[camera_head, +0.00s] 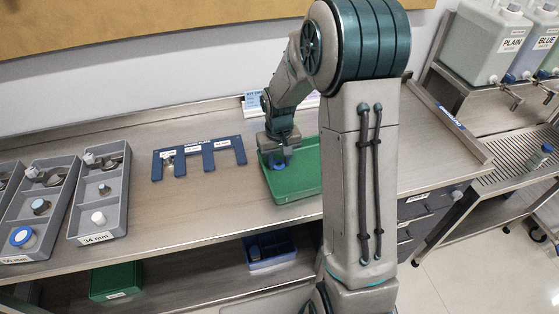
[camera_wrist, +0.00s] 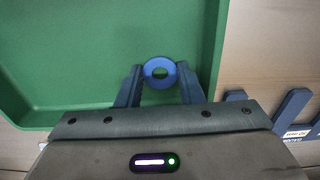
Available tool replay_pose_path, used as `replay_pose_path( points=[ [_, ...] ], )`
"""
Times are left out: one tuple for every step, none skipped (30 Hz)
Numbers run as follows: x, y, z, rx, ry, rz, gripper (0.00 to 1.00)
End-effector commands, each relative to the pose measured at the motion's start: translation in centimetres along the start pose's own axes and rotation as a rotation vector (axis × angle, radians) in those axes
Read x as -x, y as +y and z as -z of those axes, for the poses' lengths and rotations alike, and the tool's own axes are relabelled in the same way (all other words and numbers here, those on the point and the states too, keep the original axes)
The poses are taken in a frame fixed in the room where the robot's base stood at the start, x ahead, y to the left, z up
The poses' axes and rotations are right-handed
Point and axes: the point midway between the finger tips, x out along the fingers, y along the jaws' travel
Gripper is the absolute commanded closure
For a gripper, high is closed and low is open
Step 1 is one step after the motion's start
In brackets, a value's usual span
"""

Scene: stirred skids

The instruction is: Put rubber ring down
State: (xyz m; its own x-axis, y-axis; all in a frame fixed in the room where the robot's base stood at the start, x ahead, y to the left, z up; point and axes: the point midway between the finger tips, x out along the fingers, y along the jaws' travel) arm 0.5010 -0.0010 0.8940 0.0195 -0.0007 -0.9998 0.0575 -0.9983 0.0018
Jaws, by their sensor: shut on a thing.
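The rubber ring (camera_wrist: 148,74) is a blue ring between the two fingertips of my gripper (camera_wrist: 159,80) in the wrist view. My gripper is shut on it. In the head view, my gripper (camera_head: 278,163) is over the left part of the green tray (camera_head: 300,192), and a bit of the blue ring (camera_head: 279,166) shows below the fingers. The tray floor (camera_wrist: 80,60) lies behind the ring in the wrist view. I cannot tell whether the ring touches the tray floor.
A blue slotted plate (camera_head: 198,150) lies left of the tray. Grey compartment bins (camera_head: 103,215) with caps and rings stand at the left. Bare bench lies between. Containers (camera_head: 486,42) stand on a rack at the right. My arm hides the tray's right part.

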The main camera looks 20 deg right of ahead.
Motion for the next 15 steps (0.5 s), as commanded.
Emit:
replay_pose_path(
  points=[
    [-1.52,-0.02,-0.71,-0.001,-0.024,0.003,0.91],
    [-1.58,-0.02,-0.74,-0.001,-0.024,0.003,0.91],
    [-1.56,-0.02,-0.75,-0.001,-0.025,0.002,0.91],
    [-1.53,-0.02,-0.76,-0.001,-0.025,0.002,0.91],
    [-1.54,-0.01,-0.76,-0.001,-0.025,0.002,0.64],
    [-1.56,-0.01,-0.76,-0.001,-0.025,0.002,0.53],
    [-1.58,-0.01,-0.76,-0.001,-0.025,0.002,0.48],
    [-1.59,-0.01,-0.76,-0.001,-0.025,0.002,0.48],
    [-1.60,-0.01,-0.76,-0.001,-0.025,0.002,0.48],
    [-1.60,0.00,-0.76,-0.001,-0.025,0.002,0.48],
    [-1.55,0.00,-0.76,-0.001,-0.025,0.002,0.47],
    [-1.42,0.00,-0.76,-0.001,-0.025,0.002,0.47],
    [-1.27,0.00,-0.75,-0.001,-0.025,0.002,0.47],
    [-1.07,0.00,-0.75,-0.001,-0.025,0.002,0.47],
    [-0.72,0.00,-0.74,-0.001,-0.025,0.002,0.47]
  ],
)
